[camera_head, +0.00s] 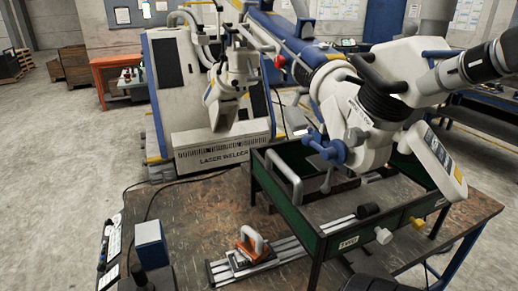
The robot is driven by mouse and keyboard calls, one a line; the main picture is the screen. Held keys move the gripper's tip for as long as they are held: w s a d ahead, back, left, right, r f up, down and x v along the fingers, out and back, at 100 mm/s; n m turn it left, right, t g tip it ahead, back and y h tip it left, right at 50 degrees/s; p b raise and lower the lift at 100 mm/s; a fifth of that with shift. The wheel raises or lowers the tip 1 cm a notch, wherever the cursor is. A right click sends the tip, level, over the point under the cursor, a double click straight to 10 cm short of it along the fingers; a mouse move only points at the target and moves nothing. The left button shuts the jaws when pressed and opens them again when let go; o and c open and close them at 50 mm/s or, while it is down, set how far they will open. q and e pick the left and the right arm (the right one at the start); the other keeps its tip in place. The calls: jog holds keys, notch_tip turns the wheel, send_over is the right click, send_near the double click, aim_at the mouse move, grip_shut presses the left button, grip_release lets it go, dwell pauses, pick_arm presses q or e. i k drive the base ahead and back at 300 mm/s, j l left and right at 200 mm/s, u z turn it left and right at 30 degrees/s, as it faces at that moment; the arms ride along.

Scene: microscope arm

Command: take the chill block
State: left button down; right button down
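A small block with an orange-brown body and a pale arched handle (251,243) sits on the brown worktable, at the left end of some slotted metal rails (275,258). It looks like the chill block. Its handle stands up and nothing touches it from above.
A green-walled tray (318,246) with a grey handle stands right of the block, under the large white microscope arm (350,110). A blue and white box (151,244) stands at the table's left. A dark ribbed shape (375,284), unclear, is at the bottom edge. Table (205,215) behind the block is clear.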

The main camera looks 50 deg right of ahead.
aim_at(251, 245)
jog(key=l+z, duration=0.2)
jog(key=z, duration=1.3)
